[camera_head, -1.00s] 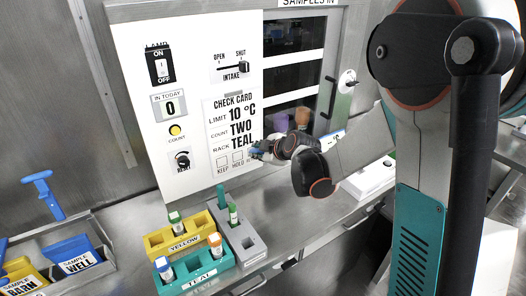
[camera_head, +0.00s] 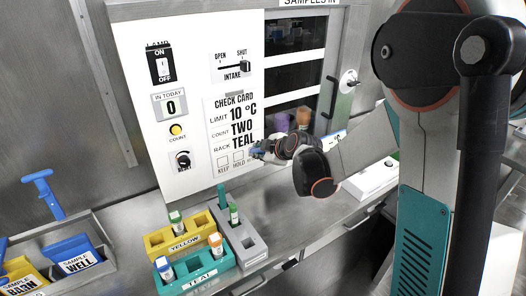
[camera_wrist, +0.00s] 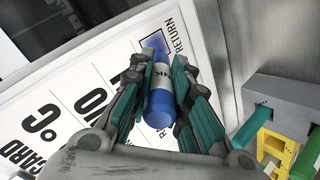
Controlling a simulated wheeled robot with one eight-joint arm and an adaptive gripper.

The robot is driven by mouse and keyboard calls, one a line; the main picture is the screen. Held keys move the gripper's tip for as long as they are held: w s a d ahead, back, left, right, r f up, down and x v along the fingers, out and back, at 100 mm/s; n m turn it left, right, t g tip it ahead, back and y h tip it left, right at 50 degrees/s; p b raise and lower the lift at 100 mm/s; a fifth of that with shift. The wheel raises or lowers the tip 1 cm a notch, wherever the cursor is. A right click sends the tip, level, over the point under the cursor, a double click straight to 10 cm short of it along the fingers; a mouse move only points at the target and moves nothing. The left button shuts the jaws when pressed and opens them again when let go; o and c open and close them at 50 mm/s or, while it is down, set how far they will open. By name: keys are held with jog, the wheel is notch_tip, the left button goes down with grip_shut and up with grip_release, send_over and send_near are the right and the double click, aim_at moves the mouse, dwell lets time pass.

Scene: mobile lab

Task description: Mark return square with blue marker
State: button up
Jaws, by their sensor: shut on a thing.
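My gripper (camera_wrist: 160,95) is shut on the blue marker (camera_wrist: 161,92), which lies between its teal-padded fingers in the wrist view. The marker's far end is at the return square (camera_wrist: 153,41) on the check card (camera_wrist: 75,105), beside the word RETURN. A blue patch shows inside the square's dark outline; whether the tip touches it is hard to tell. In the head view my gripper (camera_head: 259,150) is at the lower right of the check card (camera_head: 230,108) and hides the return square. The keep and hold squares there look blank.
The panel carries switches and a counter (camera_head: 171,106) reading 0. Below stand a yellow rack (camera_head: 160,240), a teal rack (camera_head: 222,262) and a grey rack (camera_head: 252,242) with capped tubes. A bin (camera_head: 98,238) with blue and yellow sample tools is at left.

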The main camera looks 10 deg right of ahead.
jog(key=shift+a, duration=0.1)
jog(key=shift+w+d, duration=0.25)
jog(key=shift+d, duration=0.35)
jog(key=shift+w+d, duration=0.2)
jog(key=shift+d, duration=0.4)
jog(key=shift+s, duration=0.1)
jog(key=shift+s+d+b, duration=0.15)
jog(key=shift+s+d, duration=0.15)
jog(key=shift+s, duration=0.65)
jog(key=shift+s+d+b, duration=0.1)
jog(key=shift+s+d, duration=0.2)
jog(key=shift+s, duration=0.6)
jog(key=shift+s+d+b, duration=0.15)
jog(key=shift+s+d, duration=0.15)
jog(key=shift+s, duration=0.65)
jog(key=shift+s, duration=0.1)
jog(key=s, duration=0.1)
jog(key=s+d, duration=0.1)
jog(key=shift+s, duration=0.3)
